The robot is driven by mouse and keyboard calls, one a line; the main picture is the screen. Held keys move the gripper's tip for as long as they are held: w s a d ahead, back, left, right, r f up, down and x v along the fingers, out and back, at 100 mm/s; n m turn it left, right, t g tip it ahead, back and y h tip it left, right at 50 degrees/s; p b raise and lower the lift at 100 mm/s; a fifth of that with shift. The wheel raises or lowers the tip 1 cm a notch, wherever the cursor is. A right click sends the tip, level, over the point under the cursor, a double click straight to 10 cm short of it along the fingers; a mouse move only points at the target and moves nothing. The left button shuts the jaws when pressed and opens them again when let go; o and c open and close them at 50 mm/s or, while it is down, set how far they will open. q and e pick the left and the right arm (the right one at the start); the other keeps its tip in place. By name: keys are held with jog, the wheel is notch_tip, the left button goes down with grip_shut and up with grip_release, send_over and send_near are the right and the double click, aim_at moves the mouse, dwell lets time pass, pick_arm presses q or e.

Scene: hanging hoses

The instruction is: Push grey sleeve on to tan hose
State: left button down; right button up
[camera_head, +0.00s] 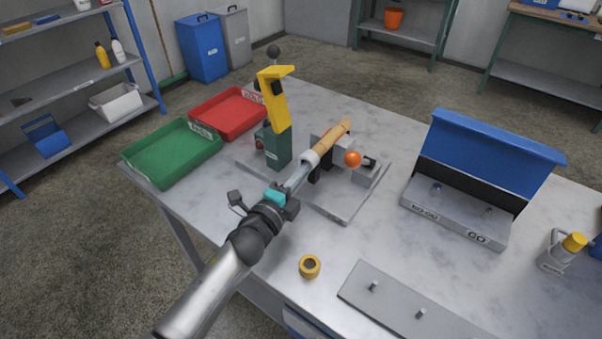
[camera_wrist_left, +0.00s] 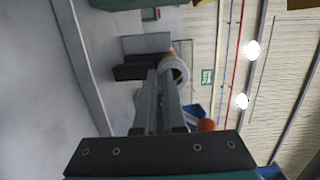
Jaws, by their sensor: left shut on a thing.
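The tan hose (camera_head: 334,136) lies slanted in a fixture on the table, its near end toward my left gripper. The light grey sleeve (camera_head: 310,158) is in line with the hose and meets its near end; I cannot tell how far it sits over it. My left gripper (camera_head: 302,172) is shut on the sleeve from the near side. In the left wrist view the sleeve (camera_wrist_left: 175,70) shows as a pale ring at the tips of the left gripper's fingers (camera_wrist_left: 164,78), with a little of the tan hose behind it. My right gripper is not in view.
The fixture has a grey base plate (camera_head: 340,208), a green post (camera_head: 277,148) with a yellow lever (camera_head: 275,98), and an orange ball knob (camera_head: 352,159) close right of the hose. A yellow ring (camera_head: 309,266) lies nearer. Red (camera_head: 228,112) and green (camera_head: 172,152) trays stand left.

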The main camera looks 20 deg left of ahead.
pick_arm(q)
jog(key=shift+w+d, duration=0.2)
jog(key=shift+w, duration=0.3)
jog(key=c, duration=0.9)
grip_release()
jog(key=shift+s, duration=0.1)
jog(key=shift+s+f, duration=0.2)
